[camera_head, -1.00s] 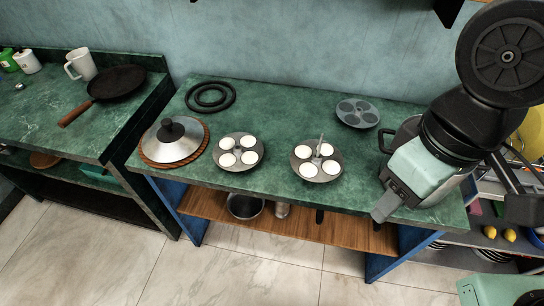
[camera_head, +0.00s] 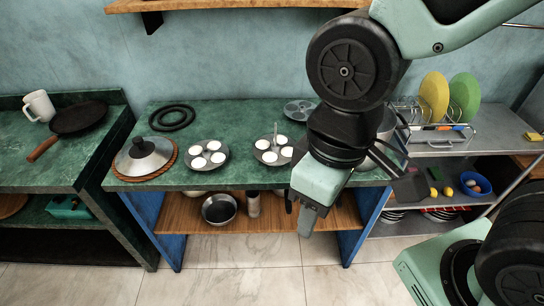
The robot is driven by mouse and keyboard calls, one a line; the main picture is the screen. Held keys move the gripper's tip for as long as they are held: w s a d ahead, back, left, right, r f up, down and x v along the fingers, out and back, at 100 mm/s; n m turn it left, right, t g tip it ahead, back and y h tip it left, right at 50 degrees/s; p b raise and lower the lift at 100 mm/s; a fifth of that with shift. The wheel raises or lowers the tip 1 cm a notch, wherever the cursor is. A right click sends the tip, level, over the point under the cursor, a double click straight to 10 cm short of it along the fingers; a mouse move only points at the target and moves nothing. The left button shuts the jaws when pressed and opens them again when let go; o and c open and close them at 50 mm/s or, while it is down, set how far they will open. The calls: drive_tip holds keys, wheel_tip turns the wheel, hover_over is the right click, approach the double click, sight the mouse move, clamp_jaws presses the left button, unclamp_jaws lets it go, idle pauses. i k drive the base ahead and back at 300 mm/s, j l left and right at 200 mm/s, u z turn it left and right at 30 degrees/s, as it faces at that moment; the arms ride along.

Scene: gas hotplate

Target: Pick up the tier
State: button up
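Three round metal tiers with shallow cups are on the green counter. The left tier (camera_head: 206,154) holds several white cakes. The middle tier (camera_head: 258,153) also holds white cakes and has an upright rod (camera_head: 275,132) at its centre; my arm is close to its right edge in the picture. The third tier (camera_head: 297,109) lies farther back with empty grey cups, partly hidden by my arm. My gripper (camera_head: 302,212) points down in front of the counter's front edge, to the right of and nearer than the middle tier. I see nothing held; its finger gap is unclear.
A metal pot (camera_head: 388,125) is mostly hidden behind my arm. A domed lid (camera_head: 143,155) on a brown trivet and black rings (camera_head: 172,118) are on the counter's left. A pan (camera_head: 221,208) sits on the shelf below. A rack with plates (camera_head: 434,95) stands right.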

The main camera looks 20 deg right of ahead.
sight(206, 155)
drive_tip(key=i+j+u, duration=0.1)
drive_tip(key=i+j, duration=0.75)
drive_tip(key=i, duration=0.1)
